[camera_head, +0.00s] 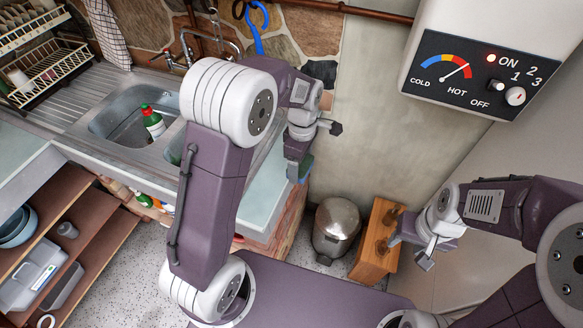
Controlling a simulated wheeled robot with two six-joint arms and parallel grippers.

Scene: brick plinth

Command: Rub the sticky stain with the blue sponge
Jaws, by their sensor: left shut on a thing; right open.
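My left gripper (299,152) is over the right end of the pale countertop (262,192). It is shut on the blue sponge (304,172), which shows as a small blue and green patch below the fingers. I cannot tell whether the sponge touches the counter. I see no sticky stain; my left arm covers much of the counter near the sponge. My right gripper (425,248) is open and empty at the right, near the wooden stand.
A metal sink (125,115) with a green bottle (153,122) lies left of my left arm. A dish rack (48,75) stands at the upper left. Below are a steel bin (336,225) and wooden stand (375,245). A water heater (480,60) hangs upper right.

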